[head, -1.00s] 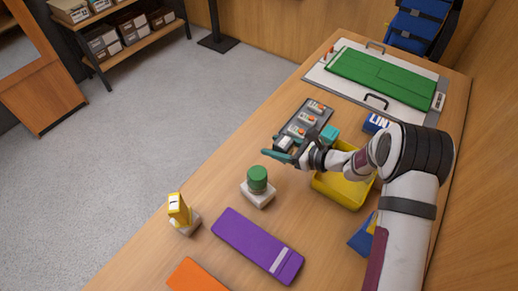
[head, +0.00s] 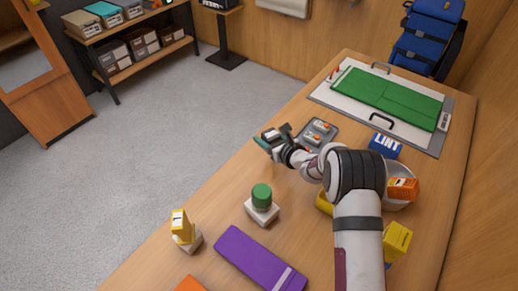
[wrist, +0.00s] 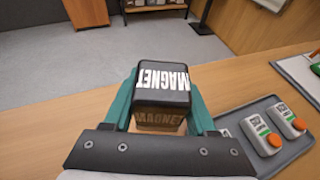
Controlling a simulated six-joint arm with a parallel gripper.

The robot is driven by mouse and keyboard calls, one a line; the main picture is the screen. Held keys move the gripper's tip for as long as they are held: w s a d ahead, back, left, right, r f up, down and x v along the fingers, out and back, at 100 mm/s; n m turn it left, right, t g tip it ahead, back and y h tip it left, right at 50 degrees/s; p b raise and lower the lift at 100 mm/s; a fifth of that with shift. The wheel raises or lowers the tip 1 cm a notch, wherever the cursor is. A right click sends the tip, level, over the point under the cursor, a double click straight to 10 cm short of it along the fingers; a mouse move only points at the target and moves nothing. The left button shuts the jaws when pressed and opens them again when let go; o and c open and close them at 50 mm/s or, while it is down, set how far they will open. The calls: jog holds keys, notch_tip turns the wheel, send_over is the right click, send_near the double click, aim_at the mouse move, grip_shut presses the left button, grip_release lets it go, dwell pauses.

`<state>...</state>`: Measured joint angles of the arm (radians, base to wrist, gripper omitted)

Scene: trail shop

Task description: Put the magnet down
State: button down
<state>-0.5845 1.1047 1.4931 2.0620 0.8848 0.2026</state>
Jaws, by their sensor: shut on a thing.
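In the wrist view the magnet (wrist: 163,82) is a dark block with white MAGNET lettering on its top and a brown face bearing the same word. My gripper (wrist: 164,95) is shut on it, one teal finger on each side. In the head view my gripper (head: 270,138) is over the left side of the table, beside the dark tray, and the magnet there is too small to tell apart from the fingers. The wrist view does not clearly show whether the magnet touches the table (wrist: 60,130).
A grey tray (head: 330,126) with orange-tipped white items lies just right of my gripper. A blue LINT box (head: 385,145) is to the right. Bare table lies around the jar.

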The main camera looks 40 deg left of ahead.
aim_at(258, 153)
jog(key=a+f, duration=0.1)
jog(key=a, duration=0.1)
jog(key=shift+s+a+f, duration=0.4)
notch_tip(258, 153, down, 3)
jog(key=shift+a+f, duration=0.1)
jog(key=shift+f, duration=0.4)
jog(key=shift+f, duration=0.15)
jog(key=shift+c, duration=1)
grip_release()
